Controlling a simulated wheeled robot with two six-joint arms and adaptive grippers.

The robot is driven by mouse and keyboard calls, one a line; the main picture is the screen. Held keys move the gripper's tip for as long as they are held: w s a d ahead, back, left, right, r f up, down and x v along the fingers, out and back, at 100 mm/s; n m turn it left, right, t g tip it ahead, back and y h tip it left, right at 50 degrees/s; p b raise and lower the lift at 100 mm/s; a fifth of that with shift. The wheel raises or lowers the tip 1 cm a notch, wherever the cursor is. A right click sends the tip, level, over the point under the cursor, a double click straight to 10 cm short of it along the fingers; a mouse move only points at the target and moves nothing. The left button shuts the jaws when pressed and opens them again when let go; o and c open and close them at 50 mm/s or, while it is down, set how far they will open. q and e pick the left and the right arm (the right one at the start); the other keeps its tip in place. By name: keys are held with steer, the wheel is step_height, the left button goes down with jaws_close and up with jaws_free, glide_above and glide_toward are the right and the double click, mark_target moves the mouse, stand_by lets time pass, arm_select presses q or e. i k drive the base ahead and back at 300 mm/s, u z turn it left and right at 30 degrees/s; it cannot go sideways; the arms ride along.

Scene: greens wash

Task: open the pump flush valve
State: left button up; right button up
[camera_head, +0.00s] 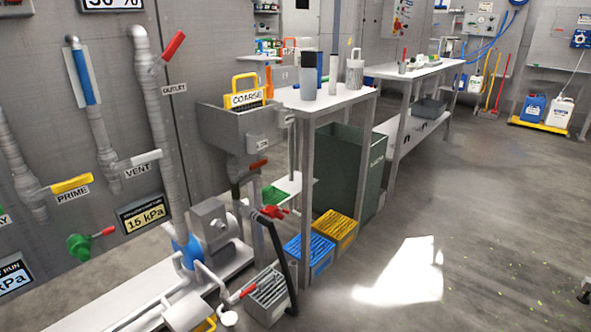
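The grey pump (213,226) stands on a pale bench at the lower middle, with a blue fitting (186,252) and pale pipes beside it. No label reading flush is legible. Red-handled valves show near the pump: one under the sink (258,165), one to the pump's right (274,212), and one low in front (248,290). I cannot tell which is the flush valve. My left gripper is out of view. A small dark part at the right edge seems to be my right gripper (586,290), cut off by the frame; its fingers cannot be made out.
Wall pipes carry a yellow PRIME handle (72,184), a white VENT handle (145,158) and a red OUTLET handle (173,47). A COARSE sink (232,127), a table (330,97) and blue and yellow crates (308,258) (335,231) stand right of the pump.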

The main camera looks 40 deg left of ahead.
mark_target(254, 166)
steer(key=z, duration=0.05)
steer(key=i, duration=1.9)
steer(key=u, duration=0.85)
